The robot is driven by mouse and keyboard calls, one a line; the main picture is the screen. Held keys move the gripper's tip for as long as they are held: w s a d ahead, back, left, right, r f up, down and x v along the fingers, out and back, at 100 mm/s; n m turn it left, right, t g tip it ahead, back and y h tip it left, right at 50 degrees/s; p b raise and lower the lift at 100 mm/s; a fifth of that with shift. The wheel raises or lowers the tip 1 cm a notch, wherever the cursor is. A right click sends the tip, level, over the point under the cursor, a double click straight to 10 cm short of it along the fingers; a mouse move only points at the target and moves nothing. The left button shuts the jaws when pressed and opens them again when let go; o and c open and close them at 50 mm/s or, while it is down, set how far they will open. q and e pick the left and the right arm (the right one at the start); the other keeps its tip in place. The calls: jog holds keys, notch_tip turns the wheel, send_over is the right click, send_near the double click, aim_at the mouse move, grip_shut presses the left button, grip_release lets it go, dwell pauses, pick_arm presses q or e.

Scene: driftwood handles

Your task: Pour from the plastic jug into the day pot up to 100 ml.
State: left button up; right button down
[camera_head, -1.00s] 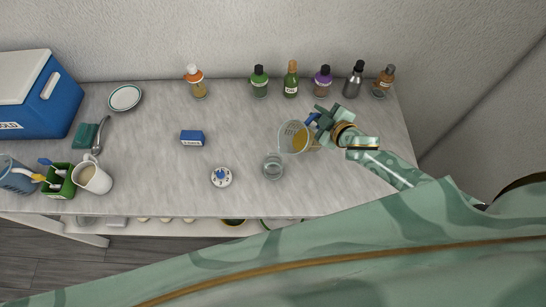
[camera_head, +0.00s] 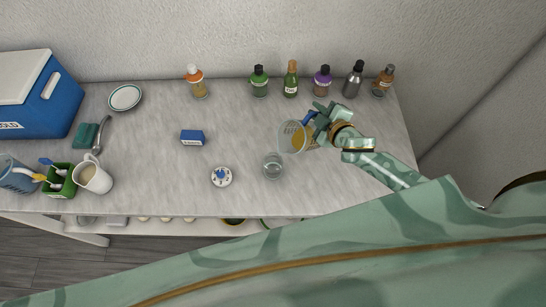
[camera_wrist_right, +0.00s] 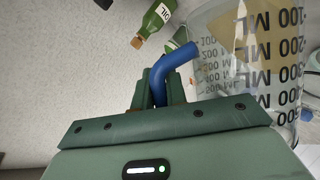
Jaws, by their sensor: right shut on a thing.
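The clear plastic jug (camera_head: 286,137) is tilted, its open mouth toward the left, with amber liquid inside. My right gripper (camera_head: 316,117) is shut on the jug's blue handle (camera_wrist_right: 170,66), and the jug's printed ml scale (camera_wrist_right: 270,75) shows in the right wrist view. A small clear glass pot (camera_head: 272,167), which seems to be the day pot, stands on the counter below and left of the jug in the head view. I cannot make out liquid or a stream at the pot. My left gripper is not in view.
Several bottles (camera_head: 291,82) line the back wall. A cooler (camera_head: 48,100), mug (camera_head: 93,177) and green caddy (camera_head: 60,181) fill the left end.

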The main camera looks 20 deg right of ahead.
aim_at(298, 121)
jog(key=shift+s+a+r+n+t+h+p, duration=0.2)
jog(key=shift+a+r+n+h, duration=0.15)
jog(key=shift+r, duration=0.4)
jog(key=shift+s+a+r+n+t+h+p, duration=0.1)
jog(key=shift+a+r+n+t+h, duration=0.15)
jog(key=shift+a+r+n, duration=0.35)
dwell(1.1)
jog(key=shift+s+a+r+n, duration=0.1)
jog(key=shift+a+r+n, duration=0.2)
jog(key=shift+r, duration=0.2)
jog(key=shift+s+a+r+n, duration=0.15)
jog(key=shift+a+r, duration=0.1)
jog(key=shift+r, duration=0.2)
dwell(0.7)
jog(key=shift+n+t+h, duration=0.55)
jog(key=shift+n+h, duration=0.05)
jog(key=shift+n, duration=0.3)
jog(key=shift+s+a+r+p, duration=0.25)
jog(key=shift+a+r, duration=0.3)
jog(key=shift+a, duration=0.35)
jog(key=shift+s+a+r+p, duration=0.1)
jog(key=shift+s+a+r, duration=0.3)
jog(key=shift+a, duration=0.5)
dwell(1.1)
